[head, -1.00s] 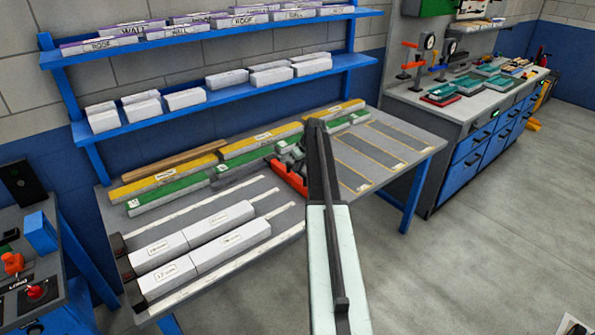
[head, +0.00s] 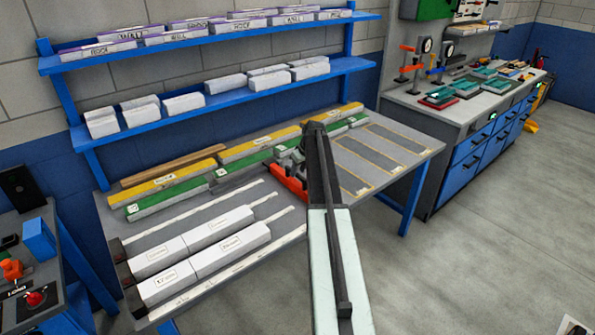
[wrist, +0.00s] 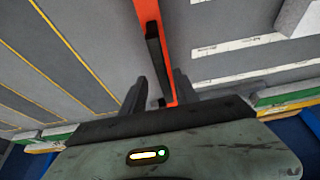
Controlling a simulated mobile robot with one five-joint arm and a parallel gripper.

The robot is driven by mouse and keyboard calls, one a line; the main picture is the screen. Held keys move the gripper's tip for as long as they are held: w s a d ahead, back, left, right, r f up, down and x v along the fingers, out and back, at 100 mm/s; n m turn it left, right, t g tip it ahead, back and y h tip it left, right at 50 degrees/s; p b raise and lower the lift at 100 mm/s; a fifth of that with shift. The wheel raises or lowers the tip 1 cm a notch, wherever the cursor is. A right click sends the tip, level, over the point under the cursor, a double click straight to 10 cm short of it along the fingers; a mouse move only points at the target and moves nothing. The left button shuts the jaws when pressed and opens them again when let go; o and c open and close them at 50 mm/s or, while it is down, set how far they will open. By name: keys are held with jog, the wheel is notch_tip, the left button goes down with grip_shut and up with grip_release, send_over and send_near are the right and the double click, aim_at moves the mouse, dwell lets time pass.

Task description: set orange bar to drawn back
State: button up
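The orange bar (head: 289,184) is at the middle of the workbench, just left of my arm in the head view. In the wrist view the orange bar (wrist: 147,10) runs from the top edge down between my fingers, with a dark strip along it. My gripper (wrist: 161,76) is open, with one dark finger on each side of the bar. A gap shows between the left finger and the bar; whether the right finger touches it I cannot tell. In the head view my arm hides the fingers and part of the bar.
White blocks (head: 205,247) lie between rails on the bench's left side. Yellow and green strips (head: 170,185) run along its back. Grey marked bays (head: 370,153) on the right are empty. A blue shelf (head: 230,98) with white blocks stands behind.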

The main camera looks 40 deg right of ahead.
jog(key=p+v, duration=0.6)
jog(key=v, duration=0.1)
jog(key=shift+s+d+r+p, duration=0.15)
jog(key=shift+s+r+p, duration=0.05)
jog(key=shift+r+p, duration=0.1)
jog(key=shift+f, duration=0.15)
